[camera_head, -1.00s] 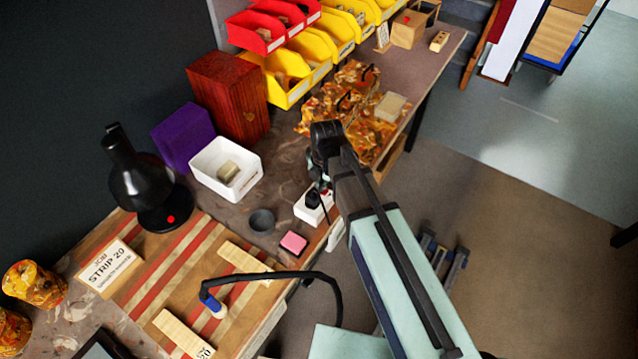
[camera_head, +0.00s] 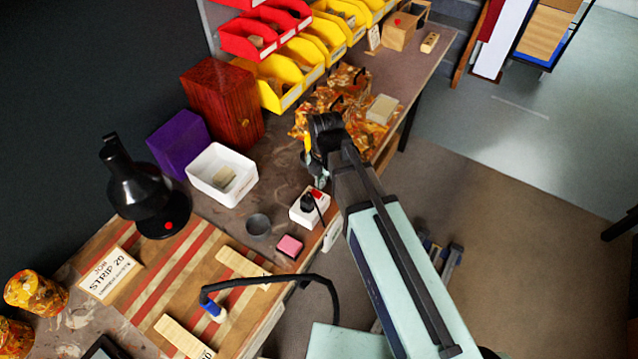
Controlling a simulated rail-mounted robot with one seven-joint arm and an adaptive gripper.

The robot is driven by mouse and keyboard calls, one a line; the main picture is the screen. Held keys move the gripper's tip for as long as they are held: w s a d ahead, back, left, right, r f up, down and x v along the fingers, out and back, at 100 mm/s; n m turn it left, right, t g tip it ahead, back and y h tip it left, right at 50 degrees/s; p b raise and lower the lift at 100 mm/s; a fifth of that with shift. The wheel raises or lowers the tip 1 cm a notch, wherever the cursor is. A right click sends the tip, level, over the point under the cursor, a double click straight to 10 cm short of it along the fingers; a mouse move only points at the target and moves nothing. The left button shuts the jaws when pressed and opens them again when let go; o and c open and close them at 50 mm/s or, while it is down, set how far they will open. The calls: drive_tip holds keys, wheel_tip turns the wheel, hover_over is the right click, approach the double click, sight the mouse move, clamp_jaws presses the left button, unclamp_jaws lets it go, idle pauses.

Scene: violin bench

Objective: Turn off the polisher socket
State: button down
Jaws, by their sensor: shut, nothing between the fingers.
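The socket (camera_head: 298,214) is a white box near the front edge of the bench. A black plug (camera_head: 308,202) sits in it, with a black cord running off toward the bench edge. A red switch (camera_head: 317,194) shows at its far right end; which way it is tipped is too small to tell. My gripper (camera_head: 319,182) points down just beyond the switch, shut and empty. I cannot tell if its tips touch the switch; a small gap seems to show.
A pink block (camera_head: 290,246) and dark round cup (camera_head: 258,225) lie near the socket. A white tray (camera_head: 206,182) is to the left. Crumpled patterned cloth (camera_head: 352,112) lies behind my gripper. A blue-tipped tool (camera_head: 213,309) with a black hose is on the striped board (camera_head: 135,300).

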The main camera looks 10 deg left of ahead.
wheel_tip(320, 180, up, 9)
drive_tip(key=d+b, duration=0.1)
drive_tip(key=b, duration=0.1)
drive_tip(key=shift+s+f, duration=0.2)
idle(0.4)
